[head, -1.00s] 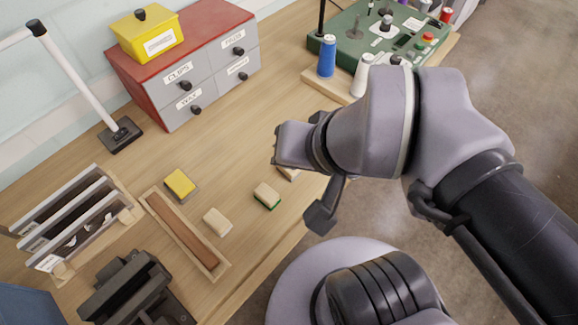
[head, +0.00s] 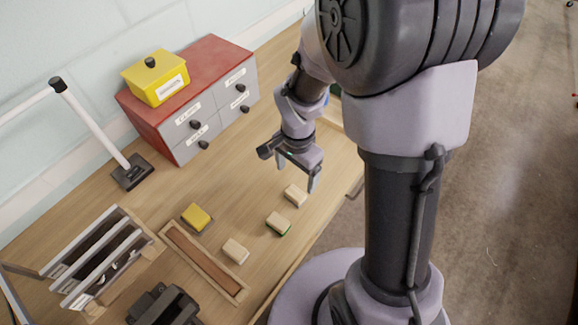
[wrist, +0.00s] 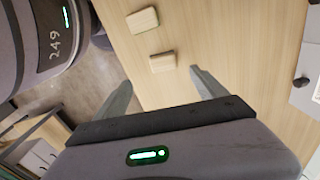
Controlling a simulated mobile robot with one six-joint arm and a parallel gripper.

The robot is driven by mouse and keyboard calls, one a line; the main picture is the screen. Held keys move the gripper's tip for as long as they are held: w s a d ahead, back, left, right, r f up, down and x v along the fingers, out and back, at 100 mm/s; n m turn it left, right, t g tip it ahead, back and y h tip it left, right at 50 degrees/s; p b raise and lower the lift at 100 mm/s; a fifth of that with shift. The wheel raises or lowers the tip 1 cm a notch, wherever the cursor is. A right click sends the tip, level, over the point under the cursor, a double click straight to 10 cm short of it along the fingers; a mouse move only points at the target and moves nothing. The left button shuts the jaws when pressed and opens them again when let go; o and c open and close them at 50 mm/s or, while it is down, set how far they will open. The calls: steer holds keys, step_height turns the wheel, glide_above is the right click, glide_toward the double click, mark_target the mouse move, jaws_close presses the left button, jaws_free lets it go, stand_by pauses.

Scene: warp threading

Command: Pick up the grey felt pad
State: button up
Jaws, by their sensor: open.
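No pad shows a plainly grey top in the head view. A yellow-topped block (head: 196,216) has a thin grey layer along its lower edge. A pale block with a green underside (head: 278,223) and two other pale blocks, one near my gripper (head: 295,195) and one by the long tray (head: 236,251), lie on the table; I cannot tell the colour of these two undersides. My gripper (head: 298,174) is open and empty, above the table close to the nearest pale block. The wrist view shows a pale block (wrist: 163,62) just beyond the fingertips and another (wrist: 142,20) farther off.
A long wooden tray with a brown strip (head: 204,262) lies at the front left, beside a slotted rack (head: 105,262). A red-topped drawer cabinet (head: 205,82) bears a yellow box (head: 155,77). A lamp base (head: 132,172) stands left.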

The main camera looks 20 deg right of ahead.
mark_target(295, 193)
step_height(295, 193, down, 7)
steer(key=shift+f+b, duration=0.2)
steer(key=shift+b, duration=0.75)
steer(key=f, duration=0.1)
steer(key=f+b, duration=0.1)
steer(key=f, duration=0.1)
steer(key=w+f, duration=0.1)
steer(key=f, duration=0.1)
steer(key=shift+d+b, duration=0.2)
steer(key=shift+b, duration=0.2)
steer(key=shift+s+r, duration=0.1)
steer(key=shift+r, duration=0.05)
steer(key=c, duration=1.5)
